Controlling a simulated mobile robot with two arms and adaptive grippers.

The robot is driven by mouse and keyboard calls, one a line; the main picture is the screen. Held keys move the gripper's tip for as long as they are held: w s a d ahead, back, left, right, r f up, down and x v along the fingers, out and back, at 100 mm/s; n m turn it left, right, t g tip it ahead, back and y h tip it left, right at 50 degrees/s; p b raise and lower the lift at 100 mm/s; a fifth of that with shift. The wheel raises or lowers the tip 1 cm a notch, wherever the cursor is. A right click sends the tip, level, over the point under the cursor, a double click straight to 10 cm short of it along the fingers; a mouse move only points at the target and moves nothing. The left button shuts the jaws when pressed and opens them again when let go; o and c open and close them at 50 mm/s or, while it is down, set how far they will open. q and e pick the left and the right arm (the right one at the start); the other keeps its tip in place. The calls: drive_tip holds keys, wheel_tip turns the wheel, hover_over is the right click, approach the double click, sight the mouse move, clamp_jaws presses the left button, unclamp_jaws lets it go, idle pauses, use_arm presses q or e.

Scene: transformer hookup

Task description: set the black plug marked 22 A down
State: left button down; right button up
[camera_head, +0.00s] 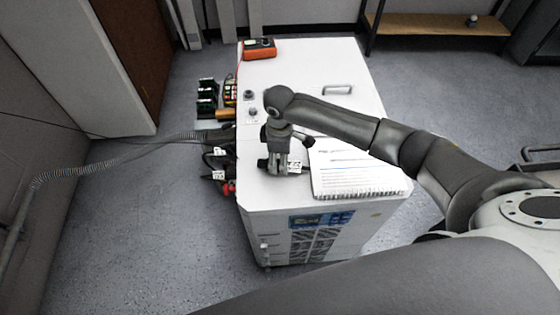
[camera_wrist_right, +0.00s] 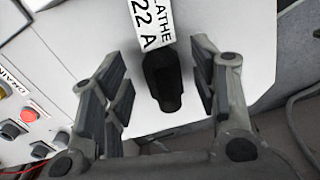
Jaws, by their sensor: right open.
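The black plug (camera_wrist_right: 163,82) with a white tag (camera_wrist_right: 150,24) reading "LATHE 22 A" shows in the right wrist view. It lies between the two fingers of my right gripper (camera_wrist_right: 160,66), with a gap on each side. The white surface of the cabinet top shows around it, and the plug appears to rest there. In the head view my right gripper (camera_head: 276,158) is low over the left part of the white cabinet top (camera_head: 300,65), open. It mostly hides the plug there; the white tag (camera_head: 294,167) shows beside it. My left gripper is not in view.
A spiral notebook (camera_head: 352,172) lies just right of the gripper. An orange meter (camera_head: 259,48) sits at the cabinet's back left corner. More black tagged plugs (camera_head: 216,163) and a corrugated hose (camera_head: 110,158) are along the left side. A metal handle (camera_head: 337,89) is on the top.

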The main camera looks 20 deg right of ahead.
wheel_tip(320, 180, up, 10)
drive_tip(key=b, duration=0.1)
drive_tip(key=shift+s, duration=0.1)
idle(0.5)
